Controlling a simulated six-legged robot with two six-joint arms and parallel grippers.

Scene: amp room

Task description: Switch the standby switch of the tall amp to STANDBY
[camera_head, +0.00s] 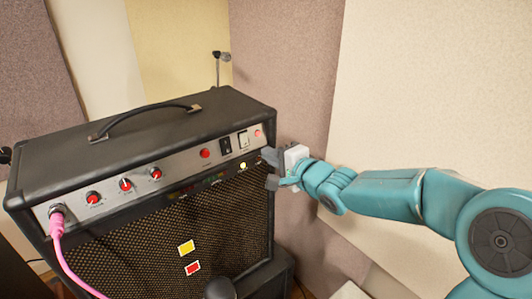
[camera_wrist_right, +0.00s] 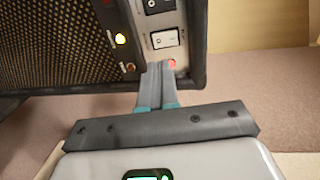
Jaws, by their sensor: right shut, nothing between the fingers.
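The tall amp (camera_head: 130,165) is a black cabinet with a silver control panel along its top front edge. A black rocker switch (camera_head: 226,145) and a white rocker switch (camera_head: 243,140) sit near the panel's right end. The right wrist view also shows the black rocker (camera_wrist_right: 160,5) and the white rocker (camera_wrist_right: 166,39). Their labels are too small to read, so I cannot tell which is standby. My right gripper (camera_head: 268,163) is shut and empty at the panel's right end. Its fingertips (camera_wrist_right: 160,66) appear just below the white rocker; contact is unclear. My left gripper is out of view.
Several red knobs and a pink cable (camera_head: 62,255) are on the left. Wall panels (camera_head: 430,90) stand behind and to the right.

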